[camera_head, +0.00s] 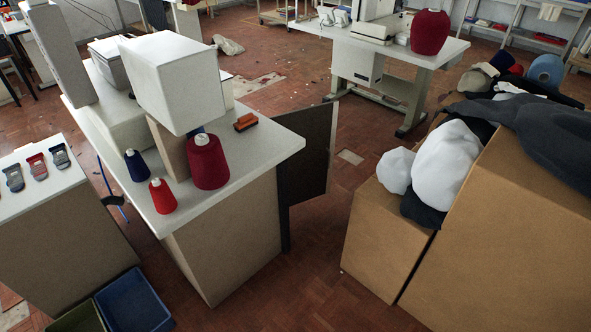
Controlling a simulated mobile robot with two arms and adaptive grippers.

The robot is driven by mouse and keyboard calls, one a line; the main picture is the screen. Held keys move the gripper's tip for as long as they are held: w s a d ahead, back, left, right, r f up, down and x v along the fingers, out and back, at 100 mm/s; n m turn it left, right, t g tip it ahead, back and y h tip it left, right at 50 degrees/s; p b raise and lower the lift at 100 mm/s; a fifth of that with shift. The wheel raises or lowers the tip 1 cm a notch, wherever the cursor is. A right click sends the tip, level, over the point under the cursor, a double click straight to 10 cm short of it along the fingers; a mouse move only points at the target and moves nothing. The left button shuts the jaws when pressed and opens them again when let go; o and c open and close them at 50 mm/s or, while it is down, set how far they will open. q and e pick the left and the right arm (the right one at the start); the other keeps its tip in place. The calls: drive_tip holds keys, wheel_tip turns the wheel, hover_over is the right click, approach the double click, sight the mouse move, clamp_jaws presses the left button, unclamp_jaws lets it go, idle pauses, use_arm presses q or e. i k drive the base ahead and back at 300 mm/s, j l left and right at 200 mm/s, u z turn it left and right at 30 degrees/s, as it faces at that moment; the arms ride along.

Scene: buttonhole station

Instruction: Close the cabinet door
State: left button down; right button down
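The dark brown cabinet door (312,148) stands open at the right side of the beige cabinet (228,235). It sticks out past the white top (270,150) toward the back right. Its near vertical edge runs down beside the cabinet's right corner. The cabinet's opening and any handle are hidden from this view. Neither of my grippers is in view.
Tan boxes (383,243) with cloth heaped on them stand at the right. Bare floor (318,268) lies between them and the cabinet. Thread cones (208,162) and a white machine (172,80) stand on the top. A blue bin (136,305) sits at lower left.

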sight(309, 169)
drive_tip(key=i+l+u, duration=0.2)
drive_tip(key=i, duration=0.25)
drive_tip(key=i+l+u, duration=0.2)
drive_tip(key=i, duration=0.2)
drive_tip(key=j, duration=0.1)
